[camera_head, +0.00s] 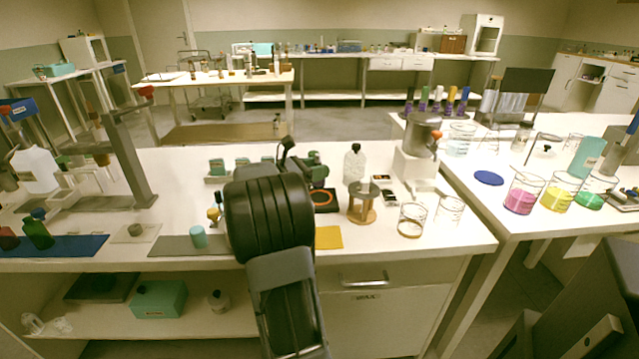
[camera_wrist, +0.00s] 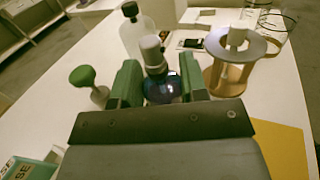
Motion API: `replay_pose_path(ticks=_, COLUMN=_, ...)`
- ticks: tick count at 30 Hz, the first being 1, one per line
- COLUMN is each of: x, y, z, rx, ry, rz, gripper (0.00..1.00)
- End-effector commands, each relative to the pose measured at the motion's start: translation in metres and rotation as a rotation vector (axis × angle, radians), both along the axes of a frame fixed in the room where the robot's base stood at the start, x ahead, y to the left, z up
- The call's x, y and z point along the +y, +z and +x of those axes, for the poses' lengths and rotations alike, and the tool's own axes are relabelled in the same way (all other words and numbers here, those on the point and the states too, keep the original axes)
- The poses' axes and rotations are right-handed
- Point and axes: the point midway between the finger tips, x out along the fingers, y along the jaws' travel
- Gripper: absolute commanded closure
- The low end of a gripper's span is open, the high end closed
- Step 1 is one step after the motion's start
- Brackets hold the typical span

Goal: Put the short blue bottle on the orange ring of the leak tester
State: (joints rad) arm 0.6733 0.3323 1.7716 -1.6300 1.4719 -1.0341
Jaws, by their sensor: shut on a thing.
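The short blue bottle (camera_wrist: 162,88), with a whitish cap, is upright between the green fingers of my gripper (camera_wrist: 160,68) in the wrist view. The gripper is shut on it. In the head view my arm covers most of the gripper, and I cannot make out the bottle there. The orange ring (camera_head: 335,201) lies on a dark base just right of my arm in the head view, partly hidden behind the arm. In the wrist view the ring does not show, so the gap between it and the bottle cannot be told.
A clear bottle with a black cap (camera_head: 354,166) and a round wooden stand (camera_head: 362,214) stand close to the right of the ring. A yellow mat (camera_head: 329,238) lies at the front. A green-knobbed piece (camera_wrist: 84,78) stands left of my gripper. Glass beakers (camera_head: 411,220) stand farther right.

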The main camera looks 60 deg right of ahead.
Motion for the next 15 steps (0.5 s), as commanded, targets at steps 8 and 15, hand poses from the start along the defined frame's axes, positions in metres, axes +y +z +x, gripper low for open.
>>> replay_pose_path(ticks=8, x=-0.007, y=-0.028, z=-0.003, rx=0.003, ry=-0.001, rz=0.002, gripper=0.86)
replay_pose_path(ticks=15, x=-0.007, y=-0.039, z=-0.003, rx=-0.001, ry=-0.001, rz=-0.001, gripper=0.86)
